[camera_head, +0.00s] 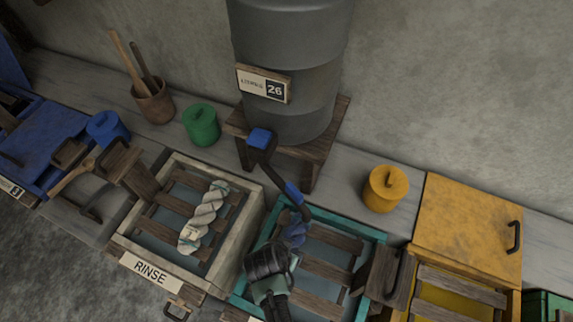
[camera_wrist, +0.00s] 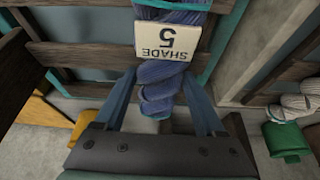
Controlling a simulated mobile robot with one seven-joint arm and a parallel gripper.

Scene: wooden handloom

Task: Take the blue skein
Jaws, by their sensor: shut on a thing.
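The blue skein (camera_wrist: 160,82) is twisted and carries a cream tag reading "SHADE 5". In the wrist view it lies between the two fingers of my gripper (camera_wrist: 160,108), which is shut on it. In the head view the blue skein (camera_head: 297,232) shows as a small dark blue piece just beyond my gripper (camera_head: 288,250), over the teal-rimmed vat (camera_head: 342,234) with wooden slats. My gripper hides part of the skein there. I cannot tell whether the skein touches the slats.
Left of the teal vat is the pale "RINSE" vat (camera_head: 258,215) with a white skein (camera_head: 205,217) on its slats. A black bar with blue ends (camera_head: 272,165) slopes close above the blue skein. A grey barrel (camera_head: 290,60) stands behind; a yellow lidded vat (camera_head: 467,225) is at right.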

